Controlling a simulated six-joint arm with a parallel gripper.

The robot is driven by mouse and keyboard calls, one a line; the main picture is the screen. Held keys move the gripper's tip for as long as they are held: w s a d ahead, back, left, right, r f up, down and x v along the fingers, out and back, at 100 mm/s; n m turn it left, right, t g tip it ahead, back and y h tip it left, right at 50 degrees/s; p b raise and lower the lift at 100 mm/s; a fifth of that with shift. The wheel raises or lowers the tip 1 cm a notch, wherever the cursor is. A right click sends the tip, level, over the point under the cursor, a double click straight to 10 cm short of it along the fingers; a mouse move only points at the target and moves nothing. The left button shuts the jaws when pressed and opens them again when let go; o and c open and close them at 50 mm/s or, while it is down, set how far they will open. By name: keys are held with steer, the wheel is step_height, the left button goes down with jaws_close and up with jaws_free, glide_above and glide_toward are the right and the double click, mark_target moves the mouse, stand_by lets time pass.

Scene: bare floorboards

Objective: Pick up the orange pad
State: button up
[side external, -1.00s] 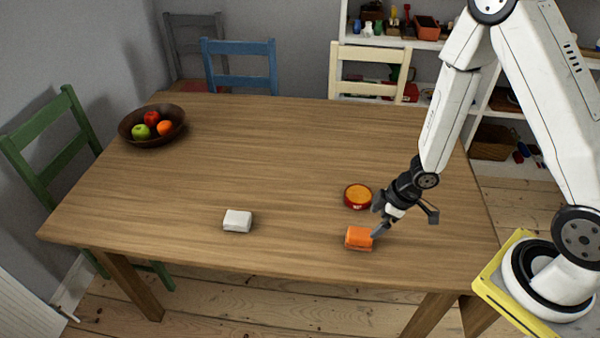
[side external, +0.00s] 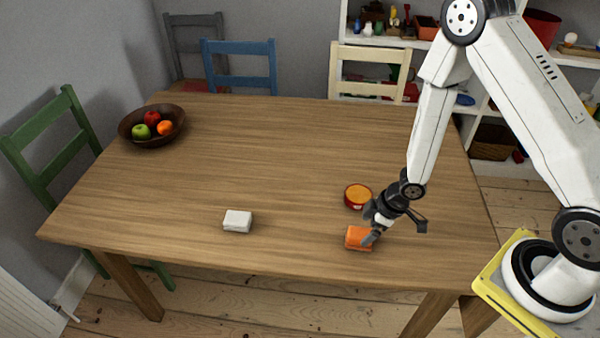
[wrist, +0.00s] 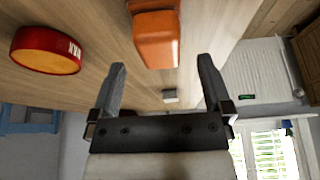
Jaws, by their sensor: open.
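The orange pad (side external: 355,238) is a small block lying on the wooden table near its front edge. It also shows in the wrist view (wrist: 157,38), beyond my fingertips and roughly centred between them. My gripper (side external: 370,238) is at the pad in the side view, with one finger overlapping the pad's right part. In the wrist view my gripper (wrist: 161,72) is open, with two dark fingers apart and nothing between them. I cannot tell whether a finger touches the pad.
A round red tin with an orange top (side external: 357,196) stands just behind the pad, close to my gripper. A white block (side external: 237,221) lies to the left. A dark fruit bowl (side external: 130,137) stands at the far left. The table's middle is clear.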

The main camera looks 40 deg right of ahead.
mark_target(361, 232)
steer(key=shift+x, duration=1.9)
jaws_close()
steer(key=shift+r, duration=0.2)
step_height(361, 232, up, 18)
steer(key=shift+f, duration=0.2)
stand_by(0.5)
stand_by(0.4)
